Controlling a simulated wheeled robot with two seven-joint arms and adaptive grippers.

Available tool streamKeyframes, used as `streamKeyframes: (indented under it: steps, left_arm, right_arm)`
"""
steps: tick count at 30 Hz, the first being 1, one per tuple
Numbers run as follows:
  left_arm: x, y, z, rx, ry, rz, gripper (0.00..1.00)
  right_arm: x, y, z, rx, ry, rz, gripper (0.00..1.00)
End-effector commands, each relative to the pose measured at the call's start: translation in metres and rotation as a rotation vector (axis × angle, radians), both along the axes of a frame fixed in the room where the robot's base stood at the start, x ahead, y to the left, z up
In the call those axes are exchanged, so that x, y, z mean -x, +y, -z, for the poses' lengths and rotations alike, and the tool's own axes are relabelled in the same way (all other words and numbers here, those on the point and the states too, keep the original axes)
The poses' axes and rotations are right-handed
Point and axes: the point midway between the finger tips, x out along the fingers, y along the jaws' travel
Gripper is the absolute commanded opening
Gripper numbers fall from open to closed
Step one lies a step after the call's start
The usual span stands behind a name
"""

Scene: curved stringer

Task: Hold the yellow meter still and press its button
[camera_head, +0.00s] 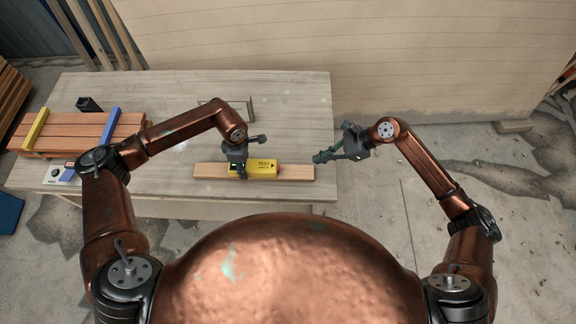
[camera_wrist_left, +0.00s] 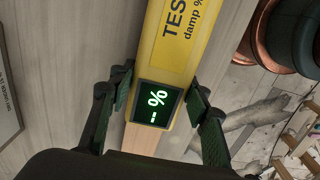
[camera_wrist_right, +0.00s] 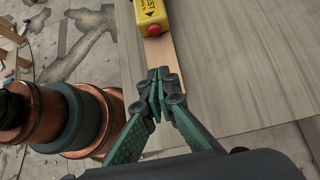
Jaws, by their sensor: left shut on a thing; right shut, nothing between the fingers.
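The yellow meter (camera_head: 264,167) lies on a light wooden plank (camera_head: 298,173) on the workbench. In the left wrist view the meter (camera_wrist_left: 178,45) shows "TEST", "damp %" and a dark display (camera_wrist_left: 157,103) reading dashes and % in green. My left gripper (camera_head: 239,174) is shut on the meter near its display end, one finger on each side. In the right wrist view a red button (camera_wrist_right: 154,30) sits on the meter's near end. My right gripper (camera_wrist_right: 160,82) is shut and empty, apart from the button and pointing towards it. In the head view this gripper (camera_head: 320,157) is right of the plank.
Reddish boards (camera_head: 75,133) with a yellow bar (camera_head: 35,129) and a blue bar (camera_head: 110,126) lie at the workbench's left. A metal square (camera_head: 252,108) lies behind the meter. The workbench (camera_head: 290,100) is clear at back right; floor lies beyond its right edge.

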Motion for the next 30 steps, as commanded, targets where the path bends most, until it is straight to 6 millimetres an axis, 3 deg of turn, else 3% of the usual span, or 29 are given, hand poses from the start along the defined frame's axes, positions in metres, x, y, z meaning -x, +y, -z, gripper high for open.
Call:
streamKeyframes:
  steps: [11,26,30]
  left_arm:
    - [0.0,0.0,0.0,0.001,-0.001,0.0,0.09]
    - [0.0,0.0,0.0,0.001,-0.001,0.0,0.09]
    - [0.0,0.0,0.0,0.001,-0.001,0.0,0.09]
  right_arm:
    - [0.0,0.005,0.005,-0.002,0.003,0.001,0.0]
    - [0.002,0.072,0.07,-0.003,0.005,0.001,0.0]
    - [0.001,0.093,0.07,-0.004,0.002,0.001,0.0]
